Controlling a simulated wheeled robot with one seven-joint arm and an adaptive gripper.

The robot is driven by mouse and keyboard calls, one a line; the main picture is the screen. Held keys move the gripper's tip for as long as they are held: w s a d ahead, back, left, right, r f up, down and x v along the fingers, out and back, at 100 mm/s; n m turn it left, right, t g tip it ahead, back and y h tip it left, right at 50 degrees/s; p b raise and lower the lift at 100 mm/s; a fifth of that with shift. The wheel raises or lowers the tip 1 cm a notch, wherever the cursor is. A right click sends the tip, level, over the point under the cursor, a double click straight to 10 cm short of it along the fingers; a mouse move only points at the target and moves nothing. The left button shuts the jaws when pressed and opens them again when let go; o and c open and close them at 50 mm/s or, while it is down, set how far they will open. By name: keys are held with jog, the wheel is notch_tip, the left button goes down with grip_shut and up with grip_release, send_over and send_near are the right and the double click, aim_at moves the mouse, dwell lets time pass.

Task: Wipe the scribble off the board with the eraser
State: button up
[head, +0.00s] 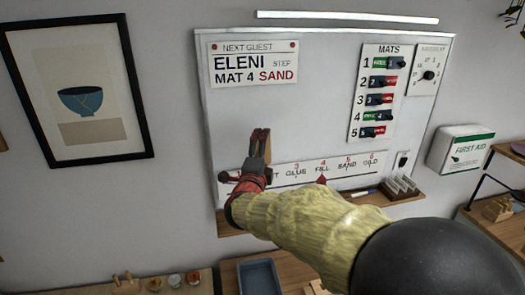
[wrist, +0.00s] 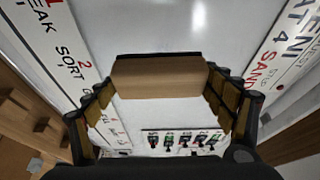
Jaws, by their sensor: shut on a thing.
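The eraser (wrist: 160,80) is a tan block with a dark strip along its far edge. In the wrist view it sits between the two fingers of my gripper (wrist: 165,95), which is shut on it. The white board (head: 300,120) hangs on the wall in the head view. My gripper (head: 260,143) is in front of its lower left part, above the numbered strip. I cannot tell whether the eraser touches the board. I see no scribble on the bare board surface; my gripper and arm hide part of the board.
A guest sign (head: 254,64) is at the board's upper left, a mats panel (head: 378,92) at its right. The numbered strip (head: 335,168) runs along the bottom, above a wooden ledge (head: 408,198) with a marker and a small rack. A first aid box (head: 460,150) is further right.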

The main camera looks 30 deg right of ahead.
aim_at(267, 150)
jog(key=shift+s+a+b, duration=0.2)
jog(key=shift+s+a, duration=0.05)
jog(key=shift+s, duration=0.5)
jog(key=shift+s+a+b, duration=0.15)
jog(key=shift+s+a, duration=0.05)
jog(key=shift+s, duration=0.55)
